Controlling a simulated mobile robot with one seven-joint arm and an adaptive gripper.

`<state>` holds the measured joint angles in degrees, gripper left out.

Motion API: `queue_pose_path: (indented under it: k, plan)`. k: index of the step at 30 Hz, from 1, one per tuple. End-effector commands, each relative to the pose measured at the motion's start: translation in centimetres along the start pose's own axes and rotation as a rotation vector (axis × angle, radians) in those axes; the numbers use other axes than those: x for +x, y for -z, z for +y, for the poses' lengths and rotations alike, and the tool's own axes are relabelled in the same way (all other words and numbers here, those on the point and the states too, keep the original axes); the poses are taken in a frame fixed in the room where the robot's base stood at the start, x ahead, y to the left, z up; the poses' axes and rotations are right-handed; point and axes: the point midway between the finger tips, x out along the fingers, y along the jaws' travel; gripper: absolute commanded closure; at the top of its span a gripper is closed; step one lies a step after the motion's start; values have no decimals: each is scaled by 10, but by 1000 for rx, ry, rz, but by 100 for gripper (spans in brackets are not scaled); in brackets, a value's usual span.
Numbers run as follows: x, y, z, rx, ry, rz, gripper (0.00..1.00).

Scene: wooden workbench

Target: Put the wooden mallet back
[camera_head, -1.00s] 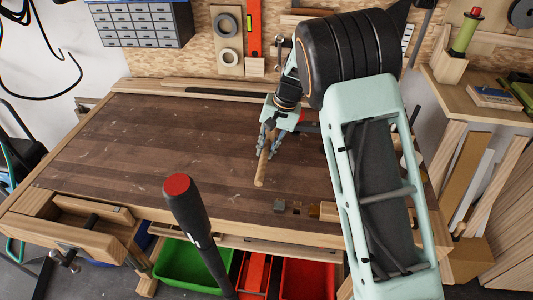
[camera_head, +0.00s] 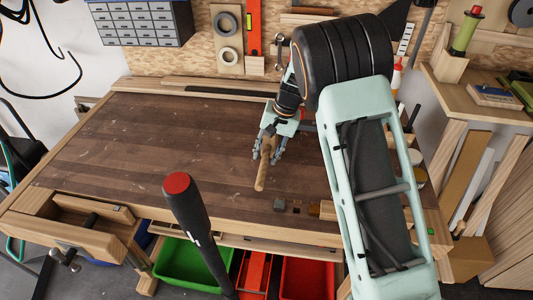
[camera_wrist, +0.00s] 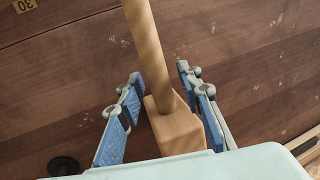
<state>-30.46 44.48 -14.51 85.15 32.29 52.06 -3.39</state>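The wooden mallet has a light round handle and a blocky wooden head. In the wrist view the head (camera_wrist: 178,130) sits between the two fingers of my gripper (camera_wrist: 165,92), close to the palm. The handle runs up out of the picture. The head is mostly hidden there by the fingers.
The wooden workbench top (camera_head: 150,150) is mostly clear to the left. Small blocks (camera_head: 290,206) lie near its front edge. A black tool handle with a red end (camera_head: 185,210) rises in front. A green bin (camera_head: 190,262) and a red bin (camera_head: 307,278) sit below.

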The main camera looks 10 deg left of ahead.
Motion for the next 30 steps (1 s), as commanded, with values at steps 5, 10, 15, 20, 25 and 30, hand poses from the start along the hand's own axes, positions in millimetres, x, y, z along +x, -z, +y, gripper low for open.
queue_pose_path:
  k: [5,10,15,20,25,30]
  plan:
    - [-21,1,-1,-1,3,4,67]
    - [-59,1,-1,-1,2,5,67]
    - [-93,1,-1,0,1,4,67]
    - [-114,1,-1,-1,1,2,67]
    - [-122,0,0,0,0,0,67]
    - [-122,0,0,0,0,0,67]
